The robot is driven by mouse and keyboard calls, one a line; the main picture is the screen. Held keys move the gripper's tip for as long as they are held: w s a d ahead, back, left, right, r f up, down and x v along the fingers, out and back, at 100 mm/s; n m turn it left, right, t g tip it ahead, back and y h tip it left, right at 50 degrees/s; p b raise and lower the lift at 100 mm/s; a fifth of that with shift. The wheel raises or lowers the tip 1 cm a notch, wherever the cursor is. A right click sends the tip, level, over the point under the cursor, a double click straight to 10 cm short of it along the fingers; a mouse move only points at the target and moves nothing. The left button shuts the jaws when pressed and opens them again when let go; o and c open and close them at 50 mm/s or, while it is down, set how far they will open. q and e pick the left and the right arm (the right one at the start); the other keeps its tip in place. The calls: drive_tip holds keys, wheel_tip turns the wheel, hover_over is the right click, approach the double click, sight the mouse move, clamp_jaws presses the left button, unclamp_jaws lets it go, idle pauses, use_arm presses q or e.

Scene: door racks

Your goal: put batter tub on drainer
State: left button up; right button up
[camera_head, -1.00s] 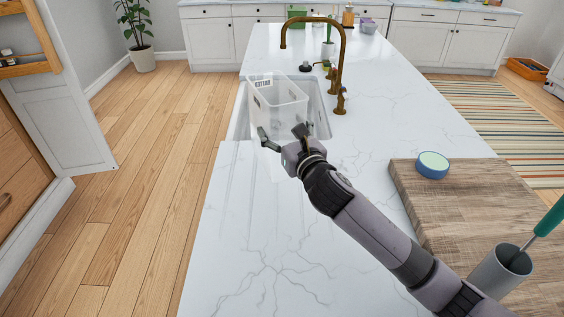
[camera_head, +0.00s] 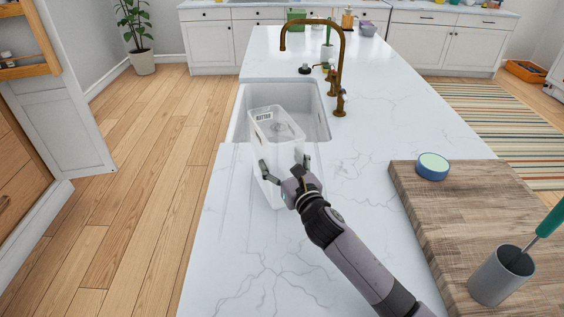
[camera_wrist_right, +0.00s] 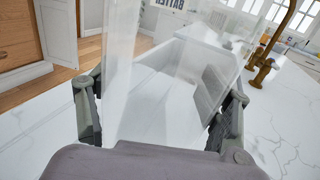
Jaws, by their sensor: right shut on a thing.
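The batter tub (camera_head: 276,145) is a clear, tall tub with a BATTER label. It is in front of the sink, over the near rim and the grooved drainer (camera_head: 226,190) in the white counter. My right gripper (camera_head: 285,164) has its fingers on either side of the tub's near end and is shut on it. The right wrist view also shows the tub (camera_wrist_right: 165,92) between both fingers. I cannot tell whether the tub's base touches the counter. The tub and gripper hide part of the drainer. My left gripper is not in view.
The white sink (camera_head: 240,128) is behind the tub, with a brass tap (camera_head: 342,75) at its right. A wooden board (camera_head: 465,215) with a blue round container (camera_head: 432,166) and a grey cup (camera_head: 500,275) is at the right. The near counter is clear.

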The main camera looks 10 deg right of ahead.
drive_tip(key=o, duration=1.3)
drive_tip(key=shift+f, duration=0.1)
drive_tip(key=shift+s, duration=0.1)
drive_tip(key=s+d+b, duration=0.1)
drive_tip(key=s+d, duration=0.1)
drive_tip(key=s, duration=0.9)
drive_tip(key=shift+s+d+r+b, duration=0.15)
drive_tip(key=shift+s+r+b, duration=0.05)
drive_tip(key=shift+s+b, duration=0.15)
drive_tip(key=shift+w, duration=0.1)
